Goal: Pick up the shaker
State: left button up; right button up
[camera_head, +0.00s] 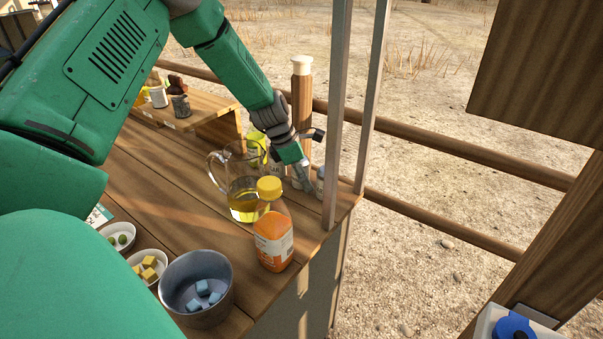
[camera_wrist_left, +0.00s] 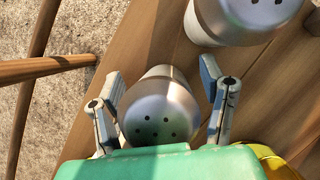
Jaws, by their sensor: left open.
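In the left wrist view a shaker (camera_wrist_left: 160,108) with a silver, perforated cap stands between the two spread fingers of my left gripper (camera_wrist_left: 162,78). Gaps show on both sides, so the fingers are not shut on it. A second shaker (camera_wrist_left: 245,18) with a similar silver cap stands beyond the right finger. In the head view my left gripper (camera_head: 306,186) points down at the counter's far right corner, behind the orange bottle, and mostly hides the shakers there. My right gripper is not in view.
A glass pitcher (camera_head: 243,190) of yellow liquid and an orange bottle (camera_head: 273,240) with a yellow cap stand close by. A grey bucket (camera_head: 197,285) stands in front.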

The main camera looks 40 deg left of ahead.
pick_arm(q)
jog(key=c, duration=1.3)
